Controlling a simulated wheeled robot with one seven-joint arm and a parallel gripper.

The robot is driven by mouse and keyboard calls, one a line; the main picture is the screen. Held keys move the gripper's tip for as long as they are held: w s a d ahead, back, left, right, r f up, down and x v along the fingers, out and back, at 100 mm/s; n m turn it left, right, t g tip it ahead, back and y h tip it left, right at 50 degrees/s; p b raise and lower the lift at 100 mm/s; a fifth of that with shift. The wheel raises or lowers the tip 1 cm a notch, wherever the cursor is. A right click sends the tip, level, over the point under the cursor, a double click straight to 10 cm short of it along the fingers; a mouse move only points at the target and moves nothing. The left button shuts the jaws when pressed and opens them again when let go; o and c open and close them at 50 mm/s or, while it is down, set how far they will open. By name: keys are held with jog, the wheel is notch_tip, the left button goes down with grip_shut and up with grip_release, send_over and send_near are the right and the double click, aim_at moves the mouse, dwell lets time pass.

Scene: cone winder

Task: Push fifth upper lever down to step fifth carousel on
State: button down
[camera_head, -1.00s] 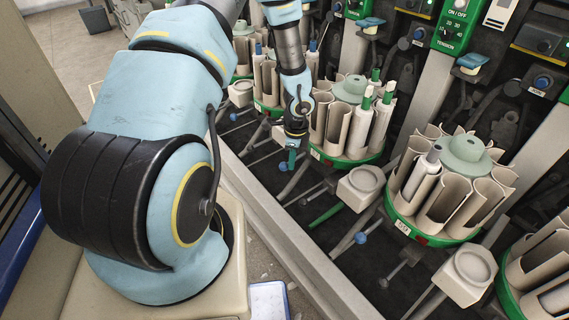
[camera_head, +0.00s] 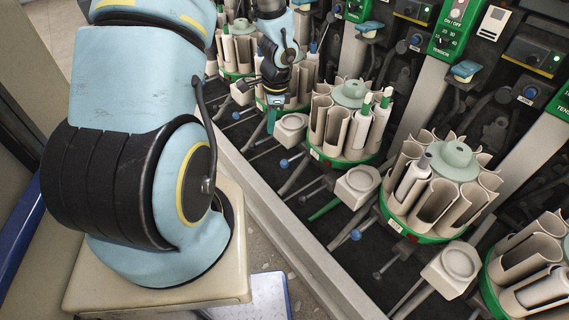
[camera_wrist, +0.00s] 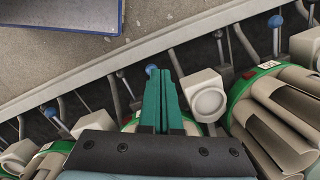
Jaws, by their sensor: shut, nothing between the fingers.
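My gripper (camera_head: 271,121) points down over the front of the machine, beside the row of carousels; its teal fingers are closed together and empty. In the wrist view the fingers (camera_wrist: 162,98) stand just right of a blue-knobbed lever (camera_wrist: 151,70); whether they touch it I cannot tell. Other blue-knobbed levers show in the head view, one (camera_head: 284,163) nearer than the gripper and one (camera_head: 356,234) further along. A green-rimmed carousel (camera_head: 270,103) lies partly hidden behind the gripper. I cannot tell which lever or carousel is the fifth.
Nearer carousels (camera_head: 342,159) and (camera_head: 408,233) hold tubes. Cream box-shaped parts (camera_head: 358,184) stand between the levers. A pale metal rail (camera_head: 290,245) runs along the machine's front. A blue-edged tray (camera_head: 270,297) lies at the bottom.

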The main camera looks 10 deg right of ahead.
jog(key=s+a+r+n+b, duration=0.6)
jog(key=a+r+n, duration=0.4)
jog(key=n, duration=0.3)
jog(key=shift+s+a+r+t+h, duration=0.15)
jog(key=shift+s+a+t+h, duration=0.2)
jog(key=shift+s, duration=0.4)
jog(key=shift+d, duration=0.1)
jog(key=s+a+b, duration=0.6)
jog(key=a, duration=0.6)
jog(key=shift+s, duration=0.4)
jog(key=shift+a, duration=0.1)
